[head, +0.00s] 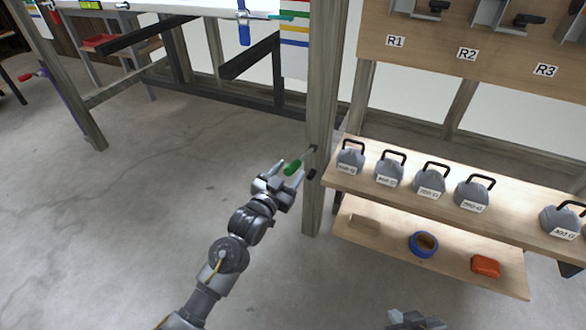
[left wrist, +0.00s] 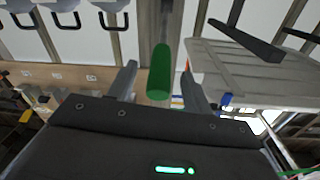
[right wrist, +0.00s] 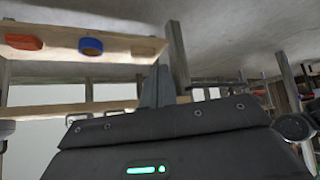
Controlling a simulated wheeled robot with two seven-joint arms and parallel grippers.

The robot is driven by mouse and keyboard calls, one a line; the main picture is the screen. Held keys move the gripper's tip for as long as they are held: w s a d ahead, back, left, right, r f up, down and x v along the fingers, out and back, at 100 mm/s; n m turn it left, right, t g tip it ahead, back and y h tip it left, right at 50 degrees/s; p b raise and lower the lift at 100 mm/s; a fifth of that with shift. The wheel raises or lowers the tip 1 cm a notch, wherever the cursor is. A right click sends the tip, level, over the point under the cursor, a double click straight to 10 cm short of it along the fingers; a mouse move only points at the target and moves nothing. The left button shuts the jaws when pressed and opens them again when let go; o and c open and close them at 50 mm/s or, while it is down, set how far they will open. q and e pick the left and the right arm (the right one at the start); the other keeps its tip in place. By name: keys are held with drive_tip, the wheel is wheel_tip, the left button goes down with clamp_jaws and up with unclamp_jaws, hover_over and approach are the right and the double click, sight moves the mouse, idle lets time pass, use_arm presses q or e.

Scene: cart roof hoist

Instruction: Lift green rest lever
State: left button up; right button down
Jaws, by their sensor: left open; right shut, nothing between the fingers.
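The green rest lever (head: 293,168) sticks out from a wooden post (head: 319,120) on a thin rod. My left gripper (head: 289,171) is open, with a finger on either side of the green handle. In the left wrist view the green handle (left wrist: 160,75) stands between the two open fingers (left wrist: 158,85), with gaps showing on both sides; contact cannot be seen. My right gripper (head: 415,318) is at the bottom edge of the head view. Its fingers are together and empty in the right wrist view (right wrist: 157,85).
A wooden shelf (head: 500,202) right of the post holds several grey weights with black handles. The lower shelf holds a blue ring (head: 423,243) and an orange block (head: 485,265). A board with labelled hooks (head: 480,40) stands above. The floor (head: 150,190) at left is clear.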

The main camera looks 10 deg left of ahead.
sight(302, 158)
use_arm(q)
drive_tip(key=shift+x, duration=1.45)
clamp_jaws()
